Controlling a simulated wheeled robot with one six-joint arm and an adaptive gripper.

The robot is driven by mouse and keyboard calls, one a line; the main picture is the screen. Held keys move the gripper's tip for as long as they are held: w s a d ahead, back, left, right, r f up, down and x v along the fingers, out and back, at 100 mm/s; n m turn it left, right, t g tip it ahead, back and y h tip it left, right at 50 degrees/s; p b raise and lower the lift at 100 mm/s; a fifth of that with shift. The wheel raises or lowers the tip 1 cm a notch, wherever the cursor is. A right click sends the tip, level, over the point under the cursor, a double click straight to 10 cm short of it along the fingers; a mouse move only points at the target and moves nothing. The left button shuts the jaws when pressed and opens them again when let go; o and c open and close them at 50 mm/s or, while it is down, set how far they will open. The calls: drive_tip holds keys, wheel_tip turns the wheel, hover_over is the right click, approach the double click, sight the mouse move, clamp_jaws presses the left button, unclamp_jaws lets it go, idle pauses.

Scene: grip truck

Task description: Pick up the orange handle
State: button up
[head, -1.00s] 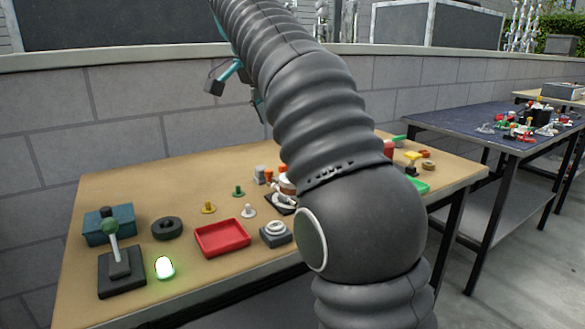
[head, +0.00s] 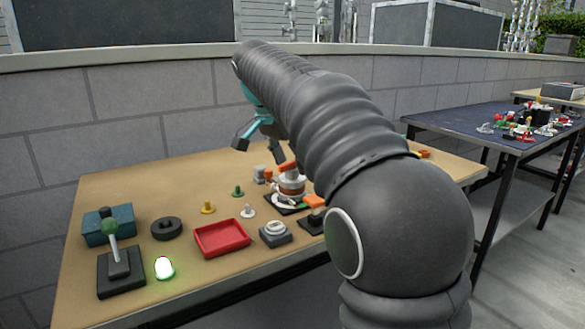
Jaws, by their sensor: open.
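Several orange parts sit at the middle of the near wooden table. One orange handle (head: 287,168) lies on top of a round brown and white device (head: 291,187). Another orange piece (head: 314,201) sits on a black base to its right, partly covered by my arm. A smaller orange piece (head: 268,175) stands just left of the round device. I cannot tell which one the task means. My gripper (head: 259,146), with teal and dark fingers, is open and empty. It hangs above the back of the table, above and left of the round device.
A red tray (head: 222,238), a grey button box (head: 275,234), a black ring (head: 166,228), a lit green lamp (head: 164,268) and a green-knobbed lever (head: 120,262) stand at left. A block wall (head: 140,115) runs behind. My arm hides the table's right part.

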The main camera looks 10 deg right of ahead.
drive_tip(key=shift+w+d+f, duration=0.1)
drive_tip(key=shift+d+f, duration=0.1)
drive_tip(key=shift+f, duration=0.3)
clamp_jaws()
